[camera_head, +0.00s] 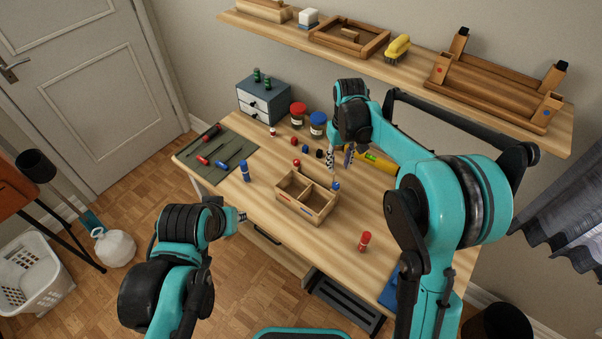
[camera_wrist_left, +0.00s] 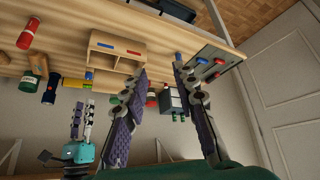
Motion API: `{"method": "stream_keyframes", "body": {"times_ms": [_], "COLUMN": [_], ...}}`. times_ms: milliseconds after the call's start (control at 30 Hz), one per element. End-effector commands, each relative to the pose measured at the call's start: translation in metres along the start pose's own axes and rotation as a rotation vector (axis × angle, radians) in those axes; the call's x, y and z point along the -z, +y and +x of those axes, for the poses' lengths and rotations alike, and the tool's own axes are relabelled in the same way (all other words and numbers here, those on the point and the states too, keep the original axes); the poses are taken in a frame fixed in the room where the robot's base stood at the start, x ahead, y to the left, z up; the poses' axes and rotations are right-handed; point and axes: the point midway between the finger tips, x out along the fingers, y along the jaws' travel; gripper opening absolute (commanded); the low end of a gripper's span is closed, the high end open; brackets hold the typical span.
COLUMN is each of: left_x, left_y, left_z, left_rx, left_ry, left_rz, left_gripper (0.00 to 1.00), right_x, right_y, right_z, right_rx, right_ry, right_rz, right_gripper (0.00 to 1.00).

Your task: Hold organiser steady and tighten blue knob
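The wooden organiser (camera_head: 318,216) stands on the desk, with open compartments and blue and red marks on its front. It also shows in the left wrist view (camera_wrist_left: 127,66). The blue knob (camera_head: 336,185) is at its right side. My right gripper (camera_head: 340,166) points down just above and behind the blue knob, fingers apart and apparently empty; I see no contact. My left gripper (camera_head: 241,216) is at the desk's front edge, left of the organiser. In the left wrist view its two fingers (camera_wrist_left: 161,68) are spread with nothing held between them.
A red cylinder (camera_head: 365,241) stands right of the organiser and a blue one (camera_head: 245,171) to its left. Screwdrivers lie on a green mat (camera_head: 222,152). Jars, small caps and a yellow level (camera_head: 380,164) are behind. The shelf (camera_head: 400,63) overhangs the back.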

Motion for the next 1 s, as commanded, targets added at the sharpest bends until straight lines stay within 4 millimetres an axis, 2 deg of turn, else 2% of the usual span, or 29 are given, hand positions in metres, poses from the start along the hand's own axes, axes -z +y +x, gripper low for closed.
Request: {"method": "stream_keyframes", "body": {"times_ms": [267, 467, 733, 1000], "left_x": [0.051, 0.081, 0.106, 0.107], "left_y": [0.016, 0.03, 0.051, 0.072], "left_z": [0.028, 0.066, 0.135, 0.217], "left_rx": [0.007, 0.035, 0.102, 0.199], "left_ry": [-0.128, -0.225, -0.349, -0.456], "left_rz": [-0.193, -0.344, -0.54, -0.723], "left_gripper": [0.28, 0.28, 0.28, 0.28], "right_x": [0.0, 0.0, 0.0, 0.0], "right_y": [0.0, 0.0, 0.0, 0.0], "right_z": [-0.001, -0.001, -0.001, -0.001], "right_rx": [0.0, 0.0, 0.0, 0.0], "right_ry": [0.001, 0.002, 0.002, 0.002], "right_rz": [0.001, 0.001, 0.001, 0.001], "right_gripper": [0.34, 0.34, 0.34, 0.34]}}
